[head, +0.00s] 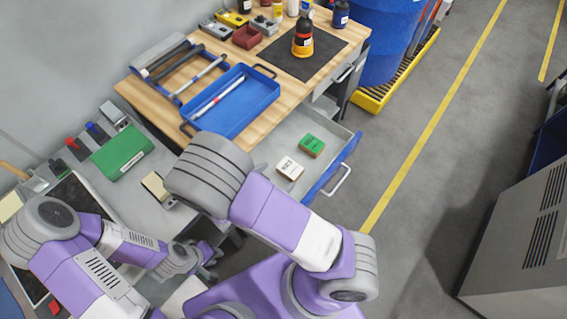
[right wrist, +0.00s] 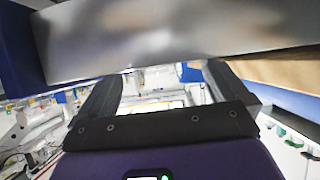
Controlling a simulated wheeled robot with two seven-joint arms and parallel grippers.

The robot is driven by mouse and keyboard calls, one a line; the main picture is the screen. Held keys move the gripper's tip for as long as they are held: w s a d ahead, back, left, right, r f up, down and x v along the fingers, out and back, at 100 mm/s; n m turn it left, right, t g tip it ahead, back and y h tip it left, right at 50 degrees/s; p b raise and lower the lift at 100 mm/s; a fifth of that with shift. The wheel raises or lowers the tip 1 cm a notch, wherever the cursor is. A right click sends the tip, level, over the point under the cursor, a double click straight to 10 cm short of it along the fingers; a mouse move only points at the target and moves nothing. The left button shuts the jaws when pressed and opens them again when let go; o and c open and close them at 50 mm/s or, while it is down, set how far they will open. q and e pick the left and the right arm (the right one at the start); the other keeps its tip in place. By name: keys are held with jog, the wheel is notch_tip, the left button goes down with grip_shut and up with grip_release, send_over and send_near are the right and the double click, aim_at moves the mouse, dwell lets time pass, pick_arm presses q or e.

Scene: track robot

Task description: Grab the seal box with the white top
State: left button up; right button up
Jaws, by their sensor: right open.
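The seal box with the white top (head: 290,168) lies in the open grey drawer (head: 268,150) of the workbench. A similar box with a green top (head: 311,146) lies just beyond it, apart from it. My right arm reaches across the head view in front of the drawer, and its gripper is hidden there. In the right wrist view my right gripper (right wrist: 158,84) is open, its two dark fingers apart with no box between them. My left gripper (head: 202,263) is low at the left in the head view; its fingers are too small and covered to read.
A blue tray (head: 250,104) and a black mat (head: 284,60) with an orange-black bottle (head: 303,42) lie on the wooden bench top. A green case (head: 122,152) lies on the grey bench at left. A large grey metal surface (right wrist: 180,35) fills the top of the right wrist view.

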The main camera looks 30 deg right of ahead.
aim_at(289, 169)
jog(key=shift+d+f, duration=0.3)
jog(key=shift+d, duration=0.15)
jog(key=b+x, duration=0.3)
jog(key=x, duration=0.2)
jog(key=shift+w+f, duration=0.2)
jog(key=shift+w+d+f, duration=0.1)
jog(key=shift+d, duration=0.25)
jog(key=c, duration=0.9)
